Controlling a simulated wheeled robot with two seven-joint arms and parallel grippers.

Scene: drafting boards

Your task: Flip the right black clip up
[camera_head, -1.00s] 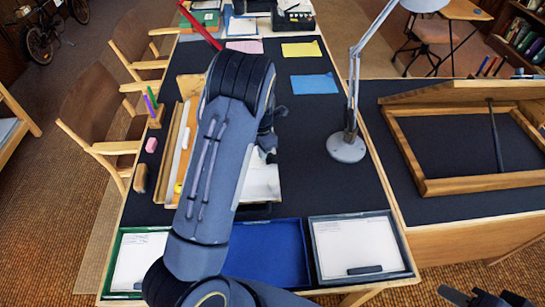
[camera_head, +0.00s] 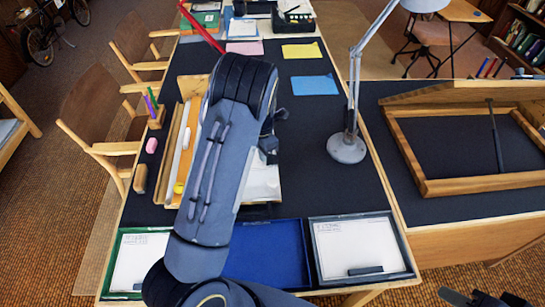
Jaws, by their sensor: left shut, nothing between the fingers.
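A wooden drafting board (camera_head: 172,152) with white paper (camera_head: 262,182) lies on the dark desk, mostly behind my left arm. My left gripper (camera_head: 268,145) is shut and empty over the right part of this board, partly hidden by my own forearm. I cannot make out a right black clip on the board; that area is covered by my arm and gripper. Whether the gripper touches anything there is unclear. My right gripper (camera_head: 485,298) shows only in part at the bottom right edge, away from the board, and its jaws are unclear.
A desk lamp (camera_head: 346,148) stands to the right of the board. A blue tray (camera_head: 268,253), a grey tray (camera_head: 408,262) with paper and a green tray (camera_head: 112,262) line the front edge. A raised wooden frame (camera_head: 470,185) stands at right. The dark desk between board and lamp is free.

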